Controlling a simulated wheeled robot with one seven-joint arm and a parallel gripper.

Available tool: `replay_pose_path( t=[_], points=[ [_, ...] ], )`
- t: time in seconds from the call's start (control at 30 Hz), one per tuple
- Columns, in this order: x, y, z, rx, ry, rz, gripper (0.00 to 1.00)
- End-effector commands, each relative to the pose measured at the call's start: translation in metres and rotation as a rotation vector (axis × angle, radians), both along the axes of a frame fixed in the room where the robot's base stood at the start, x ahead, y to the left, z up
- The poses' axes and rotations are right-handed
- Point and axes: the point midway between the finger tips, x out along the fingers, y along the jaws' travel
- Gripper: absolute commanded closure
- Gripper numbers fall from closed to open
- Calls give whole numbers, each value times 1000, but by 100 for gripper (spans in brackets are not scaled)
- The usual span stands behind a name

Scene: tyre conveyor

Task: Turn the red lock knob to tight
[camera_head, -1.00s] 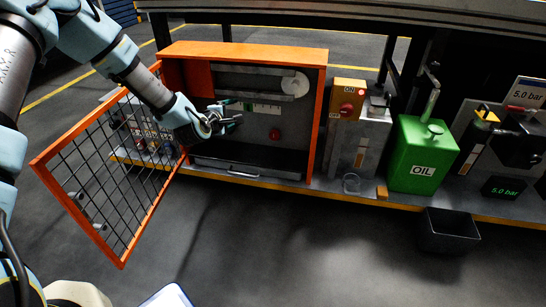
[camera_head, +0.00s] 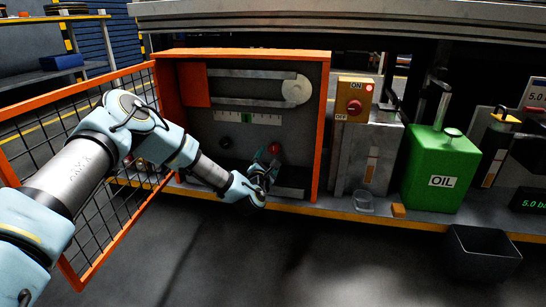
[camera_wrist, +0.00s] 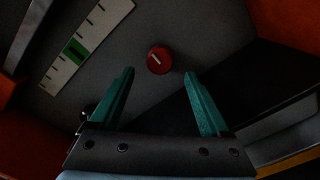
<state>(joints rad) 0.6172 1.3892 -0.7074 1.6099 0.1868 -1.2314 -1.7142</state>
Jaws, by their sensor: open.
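The red lock knob (camera_head: 274,149) is on the grey back panel of the open orange cabinet, right of its middle. In the wrist view the red knob (camera_wrist: 159,60) is round, with a pale line across its face that slants down to the right. My gripper (camera_head: 266,165) is inside the cabinet, just below and in front of the knob. In the wrist view its two green fingers (camera_wrist: 160,75) are apart and empty, with the knob ahead between their tips. I cannot tell whether a finger touches it.
A white scale with a green zone (camera_head: 247,118) is above the knob, and a black knob (camera_head: 225,143) is to its left. The mesh door (camera_head: 60,130) hangs open at left. A red switch (camera_head: 354,107) and green oil can (camera_head: 441,165) stand right.

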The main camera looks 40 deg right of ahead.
Motion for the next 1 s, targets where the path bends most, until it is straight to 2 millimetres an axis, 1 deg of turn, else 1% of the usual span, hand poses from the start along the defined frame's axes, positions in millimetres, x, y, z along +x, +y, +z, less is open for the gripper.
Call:
replay_pose_path(
  t=[0.03,0.1,0.3,0.5,0.73,0.77,1.0],
  points=[
    [5,-9,-4,-2,-3,1,19],
    [12,-20,-5,-2,-4,-1,19],
    [27,-43,-3,0,-2,0,19],
    [33,-52,-1,1,0,-1,19],
    [34,-52,0,1,0,-1,19],
    [34,-52,0,1,0,-1,20],
    [33,-52,0,1,0,-1,47]
  ],
)
